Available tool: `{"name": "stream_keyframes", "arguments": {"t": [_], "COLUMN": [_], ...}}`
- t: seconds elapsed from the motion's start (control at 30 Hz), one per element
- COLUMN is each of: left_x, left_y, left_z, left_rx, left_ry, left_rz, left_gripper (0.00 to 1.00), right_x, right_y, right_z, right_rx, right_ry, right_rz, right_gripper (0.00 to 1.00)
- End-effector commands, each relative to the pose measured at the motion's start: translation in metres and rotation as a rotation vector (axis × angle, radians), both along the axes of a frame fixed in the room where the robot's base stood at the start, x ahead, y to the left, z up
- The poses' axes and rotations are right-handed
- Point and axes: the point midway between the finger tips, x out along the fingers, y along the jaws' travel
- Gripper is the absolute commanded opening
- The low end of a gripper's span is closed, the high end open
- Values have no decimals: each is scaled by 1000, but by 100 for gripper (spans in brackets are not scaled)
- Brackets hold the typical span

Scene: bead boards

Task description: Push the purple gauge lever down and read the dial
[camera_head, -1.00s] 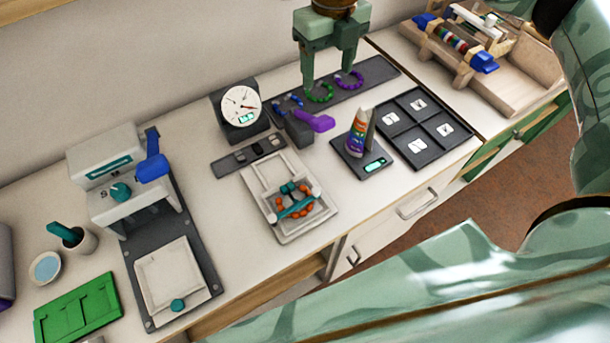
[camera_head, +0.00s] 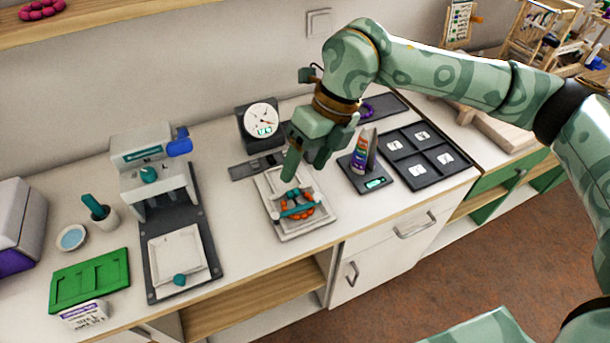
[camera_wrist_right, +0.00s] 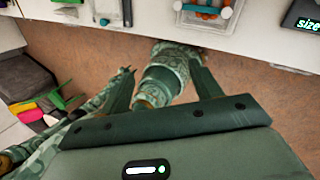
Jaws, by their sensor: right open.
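The dial gauge (camera_head: 261,117) stands at the back of the counter, a dark block with a round white face and a lit green readout too small to read. My right gripper (camera_head: 305,165) is open and empty, pointing down in front of the gauge's right side, above the bead board. Its open fingers also show in the right wrist view (camera_wrist_right: 162,70), with no lever between them. My left gripper is out of view.
A white bead board (camera_head: 290,233) with orange beads and a teal bar lies below the gripper. A scale (camera_head: 374,183) with a tube and a dark four-part tray (camera_head: 432,172) stand to the right. A press (camera_head: 150,170) stands left.

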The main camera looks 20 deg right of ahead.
Motion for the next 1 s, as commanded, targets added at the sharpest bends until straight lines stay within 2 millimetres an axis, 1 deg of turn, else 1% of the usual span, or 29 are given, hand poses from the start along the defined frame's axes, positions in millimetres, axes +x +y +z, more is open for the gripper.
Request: {"name": "stream_keyframes", "arguments": {"t": [0.1, 0.2, 0.7, 0.77, 0.83, 0.87, 0.93, 0.97, 1.0], "left_x": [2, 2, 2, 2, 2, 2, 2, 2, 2], "left_y": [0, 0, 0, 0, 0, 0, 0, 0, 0], "left_z": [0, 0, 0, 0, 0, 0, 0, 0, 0], "left_rx": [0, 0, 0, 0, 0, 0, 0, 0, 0], "left_ry": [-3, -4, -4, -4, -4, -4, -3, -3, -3], "left_rz": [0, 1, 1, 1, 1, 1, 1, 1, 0], "left_gripper": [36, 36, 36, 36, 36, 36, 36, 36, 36], "right_x": [-4, -5, -6, -8, -16, -22, -41, -51, -63], "right_y": [10, 14, 15, 20, 37, 48, 86, 105, 129], "right_z": [-1, -2, -2, -2, -3, -3, 3, 9, 24], "right_rx": [41, 57, 62, 82, 154, 207, 398, 508, 673], "right_ry": [2, 1, 0, 3, 6, 10, 19, 25, 30], "right_rz": [21, 28, 30, 40, 71, 89, 134, 146, 145], "right_gripper": [64, 64, 64, 64, 64, 64, 64, 64, 64]}}
